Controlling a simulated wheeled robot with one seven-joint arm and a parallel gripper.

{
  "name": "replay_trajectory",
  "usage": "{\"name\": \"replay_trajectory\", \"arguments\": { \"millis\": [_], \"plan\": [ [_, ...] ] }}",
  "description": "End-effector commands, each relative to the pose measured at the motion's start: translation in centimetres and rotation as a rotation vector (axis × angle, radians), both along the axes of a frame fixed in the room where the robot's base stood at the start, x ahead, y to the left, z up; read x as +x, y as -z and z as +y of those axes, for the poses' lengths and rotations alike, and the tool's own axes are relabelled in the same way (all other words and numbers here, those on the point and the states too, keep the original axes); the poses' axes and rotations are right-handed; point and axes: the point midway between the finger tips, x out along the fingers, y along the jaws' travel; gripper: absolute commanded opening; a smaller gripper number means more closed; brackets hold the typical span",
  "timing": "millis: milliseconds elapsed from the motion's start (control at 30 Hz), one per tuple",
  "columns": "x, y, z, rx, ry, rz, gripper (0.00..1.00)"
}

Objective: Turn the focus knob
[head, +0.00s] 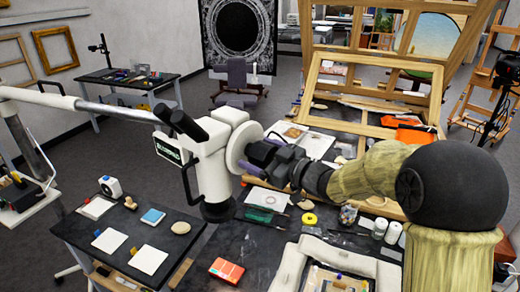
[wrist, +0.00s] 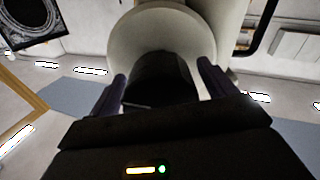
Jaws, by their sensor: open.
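A white microscope head (head: 212,160) with black eyepieces hangs on a boom arm at picture centre in the head view. A large pale round part, which looks like the focus knob (head: 240,145), is on its right side. My gripper (head: 256,158) is right up against this side. In the wrist view the pale round knob (wrist: 150,27) is straight ahead, with a dark part below its rim between my fingers. My gripper (wrist: 163,77) is open, one finger on each side. I cannot tell whether the fingers touch the knob.
The white boom (head: 80,104) runs left from the microscope. Below is a dark workbench (head: 262,240) with a red-orange box (head: 227,270), yellow tape roll (head: 309,219) and white jars (head: 386,230). A side table (head: 185,215) holds white cards. A wooden easel frame (head: 375,90) stands behind.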

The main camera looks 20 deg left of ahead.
Motion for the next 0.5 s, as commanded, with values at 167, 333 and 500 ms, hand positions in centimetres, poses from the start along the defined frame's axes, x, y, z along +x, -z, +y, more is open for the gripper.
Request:
{"name": "replay_trajectory", "arguments": {
  "millis": [167,333,500],
  "plan": [
    [0.11,0.0,0.37,0.001,0.0,-0.001,0.83],
    [0.1,0.0,0.32,0.001,0.0,-0.001,0.77],
    [0.1,0.0,0.31,0.001,0.0,-0.001,0.43]
  ]
}}
